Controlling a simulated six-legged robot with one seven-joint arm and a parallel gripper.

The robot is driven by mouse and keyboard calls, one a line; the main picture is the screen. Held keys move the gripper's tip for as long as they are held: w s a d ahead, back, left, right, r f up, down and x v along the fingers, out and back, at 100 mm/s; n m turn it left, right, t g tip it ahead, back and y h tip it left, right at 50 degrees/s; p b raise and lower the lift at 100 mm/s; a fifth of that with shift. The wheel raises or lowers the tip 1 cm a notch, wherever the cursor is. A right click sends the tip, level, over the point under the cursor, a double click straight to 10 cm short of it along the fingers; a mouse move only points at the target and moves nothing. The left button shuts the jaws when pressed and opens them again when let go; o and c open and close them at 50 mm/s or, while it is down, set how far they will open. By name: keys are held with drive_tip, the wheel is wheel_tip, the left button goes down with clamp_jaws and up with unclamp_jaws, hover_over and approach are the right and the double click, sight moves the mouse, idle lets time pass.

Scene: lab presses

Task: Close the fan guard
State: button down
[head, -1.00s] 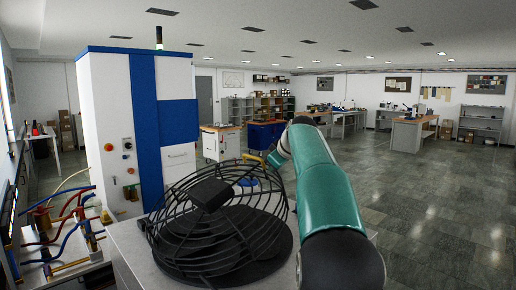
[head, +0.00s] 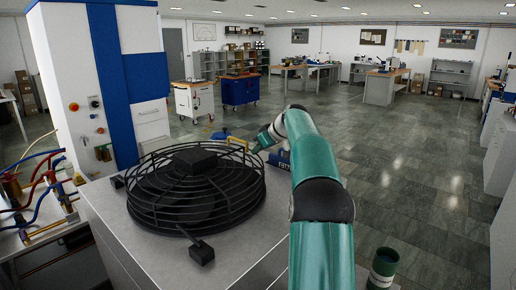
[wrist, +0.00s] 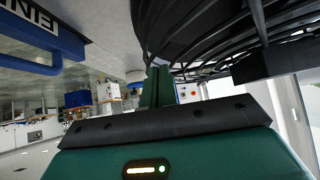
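The fan guard (head: 160,180) is a round black wire cage with a square black hub (head: 195,158). It lies about level over the fan on the grey cabinet top (head: 110,200). A black block on a short arm (head: 202,252) sticks out at its near side. My gripper (head: 258,146) is at the guard's far right side, small in the head view. In the wrist view the guard's wires (wrist: 215,42) fill the upper right, and my gripper (wrist: 157,85) has its two green fingers together, with nothing seen between them. Whether the fingertips touch the guard is unclear.
A blue box with white letters (wrist: 40,32) is beside my gripper. A yellow item (head: 238,141) lies behind the guard. A white and blue cabinet (head: 110,80) stands at the left, hoses (head: 35,185) beside it. Open floor (head: 430,190) lies to the right.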

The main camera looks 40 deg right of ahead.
drive_tip(key=shift+s+d+f, duration=0.1)
drive_tip(key=shift+f, duration=0.7)
drive_tip(key=w+r+v, duration=0.1)
drive_tip(key=v, duration=1.3)
drive_tip(key=shift+s+r, duration=0.25)
drive_tip(key=shift+s, duration=0.05)
